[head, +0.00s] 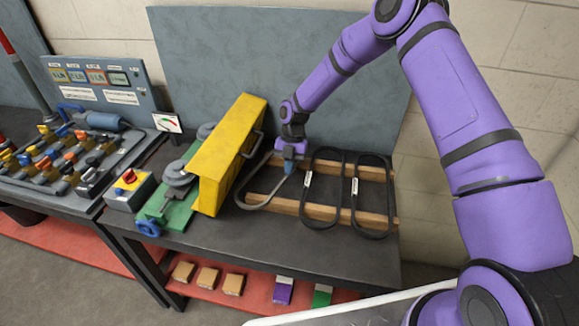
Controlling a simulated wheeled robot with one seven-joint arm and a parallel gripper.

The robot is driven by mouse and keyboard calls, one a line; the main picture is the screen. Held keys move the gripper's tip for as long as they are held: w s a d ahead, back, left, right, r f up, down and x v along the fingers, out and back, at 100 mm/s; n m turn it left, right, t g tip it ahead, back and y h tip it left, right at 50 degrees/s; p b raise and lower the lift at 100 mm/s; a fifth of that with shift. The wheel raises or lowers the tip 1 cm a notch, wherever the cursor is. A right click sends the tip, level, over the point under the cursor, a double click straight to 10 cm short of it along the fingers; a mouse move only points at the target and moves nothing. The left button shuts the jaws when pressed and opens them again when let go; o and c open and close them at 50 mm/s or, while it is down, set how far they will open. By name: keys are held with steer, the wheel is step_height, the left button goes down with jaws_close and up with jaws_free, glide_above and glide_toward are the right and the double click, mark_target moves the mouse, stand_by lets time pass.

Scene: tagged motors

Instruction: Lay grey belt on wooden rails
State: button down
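The grey belt (238,188) is a long loop at the left end of the two wooden rails (349,214). Its near end lies at the front rail's left end, and its left side runs close beside the yellow cover. My gripper (289,170) points down at the belt's right side, over the rails. The fingertips meet the belt there, but they are too small to show whether they are open or closed on it. The belt's far right part is hidden behind my gripper. Two black belts with white tags, a left one (305,203) and a right one (354,205), lie across the rails to the right.
A yellow cover (223,160) with a handle stands upright left of the belt, beside a green plate with grey pulleys (179,213). A control box (130,190) and a tray of motors (75,160) are further left. The dark table's front (290,240) is clear.

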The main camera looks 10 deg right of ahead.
steer(key=shift+s+f, duration=0.2)
steer(key=shift+f, duration=0.2)
steer(key=c, duration=1.6)
jaws_free()
steer(key=shift+o, duration=1.1)
steer(key=v, duration=1)
steer(key=shift+w+r, duration=0.15)
steer(key=shift+w, duration=0.05)
steer(key=s+d+r+m+t+h, duration=0.1)
steer(key=s+d+r+m+t, duration=0.15)
steer(key=s+r+m, duration=0.45)
steer(key=s+d+r+m+t+h, duration=0.1)
steer(key=s+d+r+m, duration=0.25)
steer(key=r, duration=0.85)
steer(key=s+d+r+m+t, duration=0.1)
steer(key=s+d+r+m, duration=0.25)
steer(key=r, duration=0.55)
steer(key=s+d+r+m+t, duration=0.1)
steer(key=s+d+r+m, duration=0.1)
steer(key=s+m, duration=0.4)
steer(key=s+d+r+m+t, duration=0.2)
steer(key=s+m, duration=0.3)
steer(key=s, duration=0.7)
steer(key=s+d+r+m+t, duration=0.2)
steer(key=s+d+m, duration=0.1)
steer(key=s+m, duration=0.3)
steer(key=s, duration=0.2)
steer(key=shift+s+d+r+m, duration=0.25)
steer(key=shift+s+d+m, duration=0.05)
steer(key=shift+s+d, duration=0.1)
